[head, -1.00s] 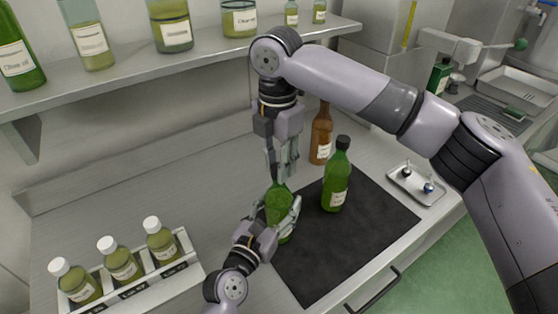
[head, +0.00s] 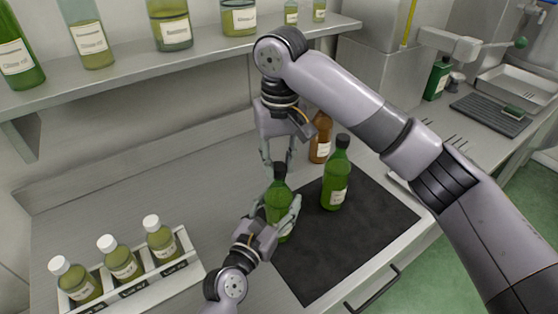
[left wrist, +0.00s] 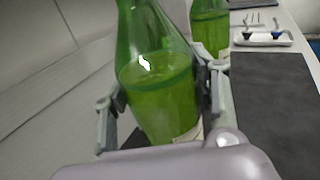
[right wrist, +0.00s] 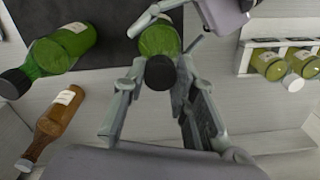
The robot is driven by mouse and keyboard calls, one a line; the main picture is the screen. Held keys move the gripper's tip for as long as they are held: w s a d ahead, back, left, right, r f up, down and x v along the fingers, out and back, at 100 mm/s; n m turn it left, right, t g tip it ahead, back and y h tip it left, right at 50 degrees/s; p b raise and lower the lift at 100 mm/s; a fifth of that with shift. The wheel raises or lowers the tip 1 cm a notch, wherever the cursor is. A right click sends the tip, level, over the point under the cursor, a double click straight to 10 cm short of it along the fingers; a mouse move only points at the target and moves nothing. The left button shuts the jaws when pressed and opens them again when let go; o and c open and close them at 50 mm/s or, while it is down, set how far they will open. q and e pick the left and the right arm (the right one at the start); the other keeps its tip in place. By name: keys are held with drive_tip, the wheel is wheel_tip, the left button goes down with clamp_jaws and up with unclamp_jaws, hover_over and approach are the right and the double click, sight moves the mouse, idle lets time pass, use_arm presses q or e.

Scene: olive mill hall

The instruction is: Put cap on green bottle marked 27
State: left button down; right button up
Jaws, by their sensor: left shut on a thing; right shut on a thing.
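A green bottle (head: 277,205) stands upright at the left edge of the dark mat, with a black cap (head: 280,169) sitting on its neck. Its label is mostly hidden, so I cannot read a number. My left gripper (head: 283,212) is shut around its body; the left wrist view shows the bottle (left wrist: 158,85) between the fingers. My right gripper (head: 278,160) comes down from above and is shut on the cap; the right wrist view shows the cap (right wrist: 160,72) between its fingertips. Whether the cap is fully seated I cannot tell.
A second green bottle (head: 335,185), black-capped, stands close by on the mat (head: 345,245). A brown bottle (head: 320,140) stands behind. A white rack (head: 190,270) with white-capped bottles is at left. A small tray (left wrist: 285,41) shows in the left wrist view. A shelf of bottles overhangs.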

drive_tip(key=m, duration=1)
drive_tip(key=o, duration=0.7)
drive_tip(key=shift+r, duration=2.25)
drive_tip(key=shift+c, duration=0.2)
